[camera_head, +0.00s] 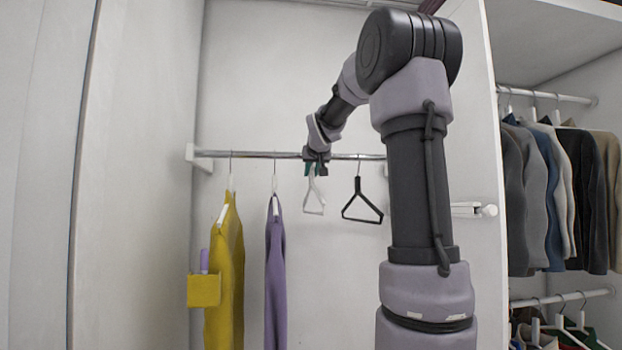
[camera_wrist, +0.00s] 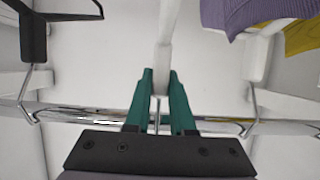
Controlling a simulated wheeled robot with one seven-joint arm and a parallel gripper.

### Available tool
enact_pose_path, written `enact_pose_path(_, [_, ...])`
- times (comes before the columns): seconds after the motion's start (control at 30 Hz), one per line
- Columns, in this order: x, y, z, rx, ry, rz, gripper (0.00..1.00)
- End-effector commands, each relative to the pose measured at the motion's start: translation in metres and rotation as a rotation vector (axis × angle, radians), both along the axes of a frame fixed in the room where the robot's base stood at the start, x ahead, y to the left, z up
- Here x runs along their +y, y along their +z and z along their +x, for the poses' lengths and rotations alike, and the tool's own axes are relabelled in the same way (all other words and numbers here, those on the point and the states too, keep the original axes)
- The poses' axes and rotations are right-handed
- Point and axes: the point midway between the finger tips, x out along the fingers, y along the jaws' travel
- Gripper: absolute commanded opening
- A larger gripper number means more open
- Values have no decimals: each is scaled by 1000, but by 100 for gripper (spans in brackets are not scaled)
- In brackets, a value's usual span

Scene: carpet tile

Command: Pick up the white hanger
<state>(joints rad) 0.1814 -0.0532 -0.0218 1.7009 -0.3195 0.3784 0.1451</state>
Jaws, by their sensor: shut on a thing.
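The white hanger (camera_head: 314,197) hangs at the metal rail, between a purple garment and a black hanger. My gripper (camera_head: 316,170) is at its upper part, just below the rail. In the wrist view my gripper's green fingers (camera_wrist: 160,88) are shut on the white hanger (camera_wrist: 165,45) near the base of its hook. The hook runs back between the fingers toward the rail. Whether the hook still touches the rail cannot be told.
The rail (camera_head: 265,154) spans the closet. A black hanger (camera_head: 361,205) hangs close on the right. A purple garment (camera_head: 275,270) and a yellow garment (camera_head: 225,275) hang on the left. More clothes (camera_head: 560,190) hang in a compartment at far right.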

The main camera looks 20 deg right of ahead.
Motion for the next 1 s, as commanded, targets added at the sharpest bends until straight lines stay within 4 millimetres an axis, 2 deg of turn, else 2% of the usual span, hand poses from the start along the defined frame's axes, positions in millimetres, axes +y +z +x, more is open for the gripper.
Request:
enact_pose_path(0.07, [6,3,-19,-6,1,0,0])
enact_pose_path(0.1, [5,-10,-19,2,-1,-1,0])
enact_pose_path(0.4, [8,-67,-32,0,-3,-1,0])
enact_pose_path(0.6, [9,-89,-37,-1,-3,-1,0])
enact_pose_path(1.0, [36,-91,-123,-6,0,0,0])
